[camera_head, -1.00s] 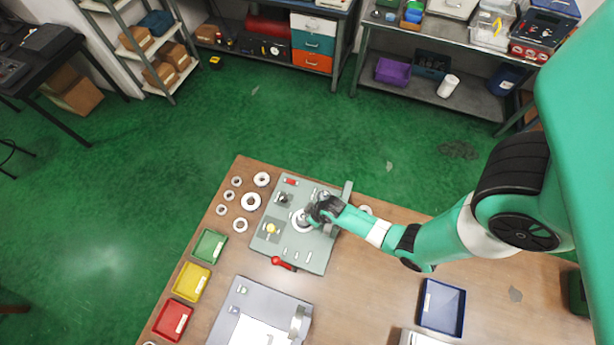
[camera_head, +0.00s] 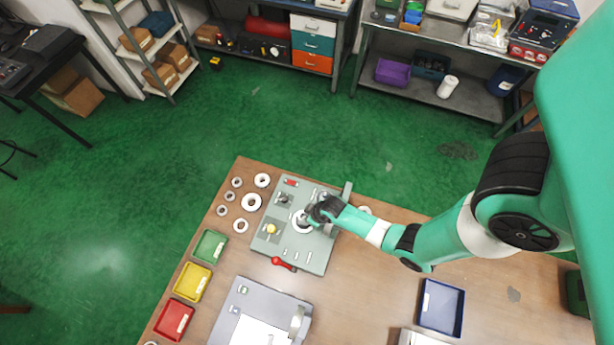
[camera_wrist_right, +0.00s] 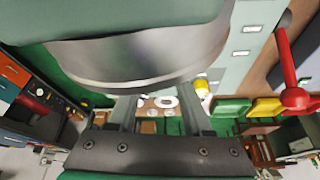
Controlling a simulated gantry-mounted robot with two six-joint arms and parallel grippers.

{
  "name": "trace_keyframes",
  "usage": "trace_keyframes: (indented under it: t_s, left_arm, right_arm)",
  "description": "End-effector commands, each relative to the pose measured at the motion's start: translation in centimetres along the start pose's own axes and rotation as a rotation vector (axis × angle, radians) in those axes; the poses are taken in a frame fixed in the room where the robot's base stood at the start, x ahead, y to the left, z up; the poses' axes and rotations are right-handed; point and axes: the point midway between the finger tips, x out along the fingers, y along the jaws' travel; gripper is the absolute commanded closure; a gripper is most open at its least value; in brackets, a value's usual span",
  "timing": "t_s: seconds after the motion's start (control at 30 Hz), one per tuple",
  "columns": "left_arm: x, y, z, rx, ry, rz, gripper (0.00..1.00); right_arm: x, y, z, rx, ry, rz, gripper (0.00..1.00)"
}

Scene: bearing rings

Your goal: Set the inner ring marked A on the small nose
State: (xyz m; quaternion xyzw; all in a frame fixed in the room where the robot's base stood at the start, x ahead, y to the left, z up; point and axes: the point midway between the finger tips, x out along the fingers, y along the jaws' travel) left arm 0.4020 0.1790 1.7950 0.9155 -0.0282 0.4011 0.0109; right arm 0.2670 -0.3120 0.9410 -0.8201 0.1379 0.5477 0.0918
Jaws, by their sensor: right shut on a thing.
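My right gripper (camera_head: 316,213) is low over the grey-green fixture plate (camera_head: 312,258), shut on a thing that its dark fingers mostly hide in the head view. A pale ring (camera_head: 296,226) shows at the fingertips, over the plate. In the right wrist view a large curved metal band (camera_wrist_right: 130,65) fills the top, close to the fingers. I cannot read any letter A. A small dark and metal fitting (camera_head: 283,198) stands on the plate left of the gripper; I cannot tell whether it is the small nose. My left gripper is not in view.
Several loose rings, one a large white ring (camera_head: 251,202), lie left of the plate. A yellow knob (camera_head: 271,229) and a red handle (camera_head: 283,263) stand by the gripper. Green (camera_head: 209,246), yellow (camera_head: 192,282) and red (camera_head: 174,319) trays line the left edge; a blue tray (camera_head: 441,306) is right.

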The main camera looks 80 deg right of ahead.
Motion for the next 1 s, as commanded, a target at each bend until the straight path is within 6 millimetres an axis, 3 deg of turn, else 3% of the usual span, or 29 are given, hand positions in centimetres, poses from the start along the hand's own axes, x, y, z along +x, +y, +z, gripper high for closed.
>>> trace_keyframes:
  t_s: [0.6, 0.63, 0.8, 1.0]
  left_arm:
    - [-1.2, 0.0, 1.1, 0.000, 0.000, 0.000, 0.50]
    - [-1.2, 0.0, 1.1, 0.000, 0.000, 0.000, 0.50]
    - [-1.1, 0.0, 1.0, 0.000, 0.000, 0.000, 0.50]
    - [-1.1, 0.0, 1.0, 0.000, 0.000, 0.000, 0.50]
  right_arm:
    - [1.6, 0.0, 0.7, 0.000, 0.001, 0.000, 1.00]
    - [1.6, 0.0, 0.6, 0.000, 0.001, 0.000, 0.48]
    - [1.5, 0.0, 0.6, 0.000, 0.001, 0.000, 0.18]
    - [1.5, 0.0, 0.6, 0.000, 0.000, 0.000, 0.15]
